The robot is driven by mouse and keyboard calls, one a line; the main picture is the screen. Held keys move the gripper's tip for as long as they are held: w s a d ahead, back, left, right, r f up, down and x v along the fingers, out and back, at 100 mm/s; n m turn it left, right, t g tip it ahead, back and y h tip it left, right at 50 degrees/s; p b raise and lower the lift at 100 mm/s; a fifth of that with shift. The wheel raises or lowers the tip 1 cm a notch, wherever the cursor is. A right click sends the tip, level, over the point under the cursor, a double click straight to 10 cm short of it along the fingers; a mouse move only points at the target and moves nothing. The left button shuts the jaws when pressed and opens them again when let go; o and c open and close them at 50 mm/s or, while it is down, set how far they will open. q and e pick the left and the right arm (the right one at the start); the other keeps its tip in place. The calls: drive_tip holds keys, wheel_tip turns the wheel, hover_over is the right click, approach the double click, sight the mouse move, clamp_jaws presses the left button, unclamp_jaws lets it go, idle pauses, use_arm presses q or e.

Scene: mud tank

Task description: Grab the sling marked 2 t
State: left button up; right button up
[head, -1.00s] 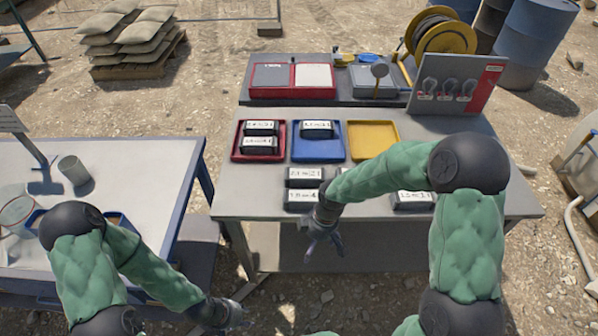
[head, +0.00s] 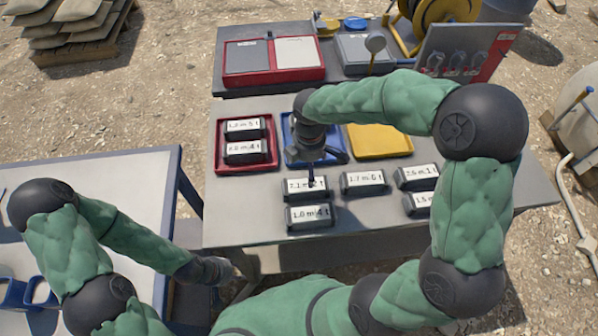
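Several dark sling packs with white labels lie on the grey table. One pack (head: 292,190), whose label seems to read 2.1 m, 2 t, lies at the left of the back row. My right gripper (head: 312,180) points down over it, its fingers partly covering the label. I cannot tell whether they touch it or how far apart they are. A pack marked 4 t (head: 310,217) lies just in front. My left gripper (head: 222,272) hangs low beside the table's front left corner, away from the packs; its fingers are unclear.
More packs, one (head: 363,182) seemingly marked 6 t and one (head: 417,176) 1 t, lie to the right. A red tray (head: 221,168) holds two packs. The blue tray (head: 287,128) is mostly hidden by my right arm. The yellow tray (head: 380,140) looks empty. A shackle board (head: 465,55) stands behind.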

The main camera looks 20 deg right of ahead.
sight(305, 181)
drive_tip(key=shift+w, duration=0.1)
drive_tip(key=shift+f, duration=0.3)
wheel_tip(305, 181, down, 5)
drive_tip(key=shift+f+b, duration=0.1)
drive_tip(key=shift+b, duration=0.9)
drive_tip(key=f, duration=0.1)
drive_tip(key=f+b, duration=0.1)
drive_tip(key=f, duration=0.1)
drive_tip(key=f+b, duration=0.1)
drive_tip(key=f, duration=0.1)
drive_tip(key=shift+w+a, duration=0.1)
drive_tip(key=shift+w, duration=0.15)
drive_tip(key=shift+r, duration=0.1)
drive_tip(key=c, duration=1.3)
drive_tip(key=shift+c, duration=0.2)
